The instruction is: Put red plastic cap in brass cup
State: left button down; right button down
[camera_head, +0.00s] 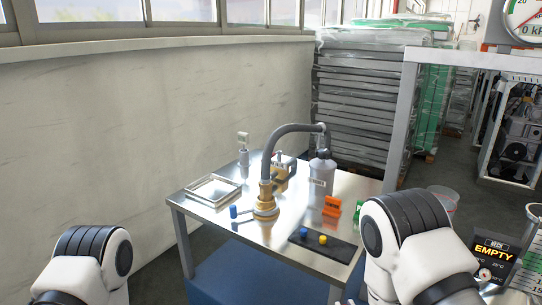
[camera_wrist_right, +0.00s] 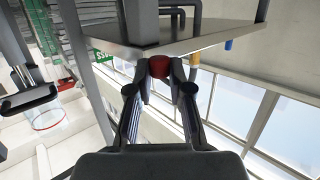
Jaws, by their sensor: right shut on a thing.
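The red plastic cap (camera_wrist_right: 158,66) is between the fingertips of my right gripper (camera_wrist_right: 160,72) in the right wrist view. The gripper is shut on it, and the fingers hide its sides. The cap is close to the table's edge in that view. In the head view, a brass-coloured cup-like piece (camera_head: 266,208) stands on the table beneath the end of a grey curved pipe. I cannot see inside it. My right gripper is out of the head view, where only that arm's links show at the lower right. My left gripper is not in view.
The metal table (camera_head: 205,217) holds a shallow tray (camera_head: 213,190), a grey bottle (camera_head: 321,176), an orange block (camera_head: 332,205) and a dark mat (camera_head: 325,245) with blue and yellow caps. The curved pipe (camera_head: 290,128) arches over the table. Another blue piece (camera_head: 233,211) stands left of the brass piece.

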jog(key=w+d+r+b, duration=0.1)
jog(key=d+r, duration=0.5)
jog(key=r, duration=0.3)
jog(key=shift+y, duration=0.3)
jog(key=shift+w, duration=0.15)
